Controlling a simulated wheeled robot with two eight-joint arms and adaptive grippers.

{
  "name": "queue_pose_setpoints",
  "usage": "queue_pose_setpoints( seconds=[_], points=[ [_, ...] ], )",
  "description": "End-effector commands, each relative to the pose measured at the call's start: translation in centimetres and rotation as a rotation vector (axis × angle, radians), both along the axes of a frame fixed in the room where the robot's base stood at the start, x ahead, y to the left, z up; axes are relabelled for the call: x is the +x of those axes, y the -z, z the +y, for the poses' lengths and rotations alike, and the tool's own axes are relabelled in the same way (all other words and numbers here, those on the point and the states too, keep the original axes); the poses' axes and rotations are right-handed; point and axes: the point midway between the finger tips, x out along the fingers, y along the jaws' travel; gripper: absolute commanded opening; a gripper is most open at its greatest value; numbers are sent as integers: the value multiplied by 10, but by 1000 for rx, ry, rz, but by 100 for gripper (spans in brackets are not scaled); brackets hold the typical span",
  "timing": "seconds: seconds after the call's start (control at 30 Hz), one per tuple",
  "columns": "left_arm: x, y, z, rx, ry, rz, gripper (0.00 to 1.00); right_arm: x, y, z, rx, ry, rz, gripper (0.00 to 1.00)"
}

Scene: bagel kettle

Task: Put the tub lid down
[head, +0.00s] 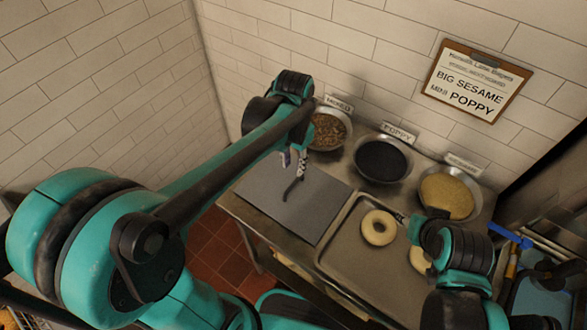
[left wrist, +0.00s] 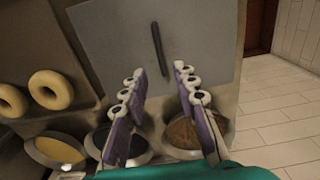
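A flat grey rectangular panel (head: 318,208) with a dark bar-shaped handle (head: 292,190) lies at the left end of the steel counter; I take it to be the tub lid. In the left wrist view the panel (left wrist: 112,42) and its handle (left wrist: 157,48) show in front of the fingers. My left gripper (head: 293,160) is above the panel near the handle. Its fingers (left wrist: 160,92) are apart with nothing between them. My right gripper (head: 405,219) is over the tray at the right; its fingers are mostly hidden by its own arm. No separate tub is clear in view.
Bowls labelled mixed (head: 345,133), poppy (head: 403,178) and a third with pale seeds (head: 447,195) stand along the back wall. A tray (head: 338,247) holds bagels (head: 378,227). A blue-handled tool (head: 510,236) is at the right. A sign (head: 476,80) hangs above.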

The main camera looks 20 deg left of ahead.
Motion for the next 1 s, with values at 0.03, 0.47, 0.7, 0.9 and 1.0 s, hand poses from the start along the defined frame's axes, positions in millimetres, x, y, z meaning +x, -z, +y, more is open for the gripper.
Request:
queue_pose_setpoints(
  seconds=[0.03, 0.47, 0.7, 0.9, 1.0],
  points=[
    [0, -7, 0, 0, 0, 0, 29, 0, -3, 0, 0, 0, 0, 40],
    [-54, -35, 25, -40, -162, -287, 29, 0, -4, 0, 0, 0, 0, 40],
    [-88, -32, 41, -89, -292, -527, 29, 0, -4, 0, 0, 0, 0, 40],
    [-97, -29, 45, -110, -334, -610, 29, 0, -4, 0, 0, 0, 0, 40],
    [-97, -29, 45, -112, -338, -618, 29, 0, -4, 0, 0, 0, 0, 40]
  ],
)
